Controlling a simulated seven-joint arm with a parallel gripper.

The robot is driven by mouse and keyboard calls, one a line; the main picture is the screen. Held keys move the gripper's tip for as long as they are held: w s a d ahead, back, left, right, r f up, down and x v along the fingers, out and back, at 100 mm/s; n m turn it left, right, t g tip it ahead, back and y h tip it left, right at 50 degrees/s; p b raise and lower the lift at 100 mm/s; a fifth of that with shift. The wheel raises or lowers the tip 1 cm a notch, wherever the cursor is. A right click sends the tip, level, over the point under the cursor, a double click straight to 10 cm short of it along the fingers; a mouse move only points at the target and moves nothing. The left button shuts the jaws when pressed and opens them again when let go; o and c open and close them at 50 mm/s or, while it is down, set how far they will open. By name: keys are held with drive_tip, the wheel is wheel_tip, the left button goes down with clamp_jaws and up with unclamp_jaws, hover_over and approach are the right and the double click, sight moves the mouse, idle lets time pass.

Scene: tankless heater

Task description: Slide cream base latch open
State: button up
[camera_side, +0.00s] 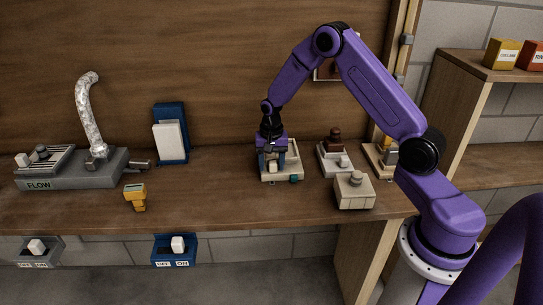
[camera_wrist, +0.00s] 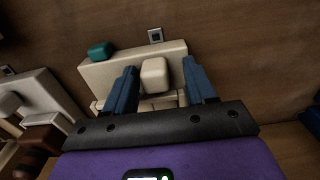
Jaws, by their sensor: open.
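A cream base (camera_side: 283,176) stands on the wooden bench, below my gripper (camera_side: 272,162). In the wrist view the cream base (camera_wrist: 112,68) carries a raised cream block (camera_wrist: 154,76), which looks like its latch, and a small teal piece (camera_wrist: 101,51) on one end. My gripper (camera_wrist: 160,78) is open, its blue fingers on either side of the cream block. A gap shows between the block and each finger. Whether the fingers reach down to the base is unclear. My gripper hides part of the base in the side view.
A pale base with a brown knob (camera_side: 336,152) and a beige box with a round knob (camera_side: 354,190) stand close on the right. A yellow device (camera_side: 136,196), a blue-and-white holder (camera_side: 171,132) and the grey FLOW unit (camera_side: 75,176) are left. Bench between is clear.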

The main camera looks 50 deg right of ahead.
sight(271, 163)
wheel_tip(271, 163, up, 17)
drive_tip(key=shift+r, duration=0.2)
idle(0.3)
drive_tip(key=shift+a, duration=0.1)
drive_tip(key=s+a+r+n, duration=0.1)
drive_tip(key=s+a+n, duration=0.65)
drive_tip(key=s, duration=0.45)
drive_tip(key=s+a+r+n, duration=0.2)
drive_tip(key=s+a+n, duration=0.55)
drive_tip(key=s, duration=0.35)
drive_tip(key=s+d+f+n, duration=0.2)
drive_tip(key=s+n, duration=0.4)
drive_tip(key=s, duration=0.5)
drive_tip(key=shift+s+n, duration=0.3)
drive_tip(key=shift+s, duration=0.1)
